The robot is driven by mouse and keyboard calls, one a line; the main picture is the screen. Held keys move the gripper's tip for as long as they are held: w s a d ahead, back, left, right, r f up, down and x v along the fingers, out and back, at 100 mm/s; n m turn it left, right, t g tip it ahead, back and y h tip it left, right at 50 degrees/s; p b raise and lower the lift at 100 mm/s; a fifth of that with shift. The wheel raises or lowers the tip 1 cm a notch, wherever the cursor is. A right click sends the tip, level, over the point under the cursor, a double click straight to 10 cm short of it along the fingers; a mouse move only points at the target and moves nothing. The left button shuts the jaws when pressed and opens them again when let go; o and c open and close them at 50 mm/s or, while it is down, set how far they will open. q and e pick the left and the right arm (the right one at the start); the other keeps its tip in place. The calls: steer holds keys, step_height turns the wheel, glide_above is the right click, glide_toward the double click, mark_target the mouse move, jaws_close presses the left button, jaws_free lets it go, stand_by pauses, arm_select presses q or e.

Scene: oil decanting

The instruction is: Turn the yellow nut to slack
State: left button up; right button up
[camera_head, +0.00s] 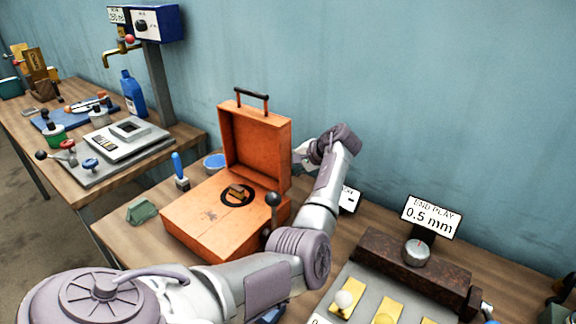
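I cannot pick out a yellow nut for certain. A yellow round knob (386,319) on a yellow plate is cut by the bottom edge, beside a white ball knob (344,299) on another yellow plate. Behind them lies a dark rusty bar (400,262) with a silver dial (416,252) and a sign (431,216) reading "END PLAY 0.5 mm". My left arm crosses the middle of the view. Its gripper (301,155) is by the right edge of the orange case's lid, far from the knobs, and its fingers are not clear. My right gripper is not in view.
The orange case (222,222) stands with its lid up, left of my forearm. A blue-handled brush (180,171), a green cloth (141,211) and a blue round lid (214,161) lie around it. Another bench with a grey plate (112,155) and a blue bottle (132,95) is at the left.

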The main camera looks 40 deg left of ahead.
arm_select(q)
steer(key=c, duration=0.3)
steer(key=shift+f, duration=0.1)
steer(key=shift+f+y, duration=0.1)
steer(key=shift+y, duration=0.2)
steer(key=shift+d+b, duration=0.1)
steer(key=shift+b, duration=0.25)
steer(key=shift+f+y+b, duration=0.25)
steer(key=shift+y+b, duration=0.6)
steer(key=shift+y, duration=0.35)
steer(key=shift+g+y+b, duration=0.3)
steer(key=shift+y+b, duration=0.5)
steer(key=shift+b, duration=0.2)
steer(key=shift+d+y+b, duration=0.1)
steer(key=shift+y+b, duration=0.4)
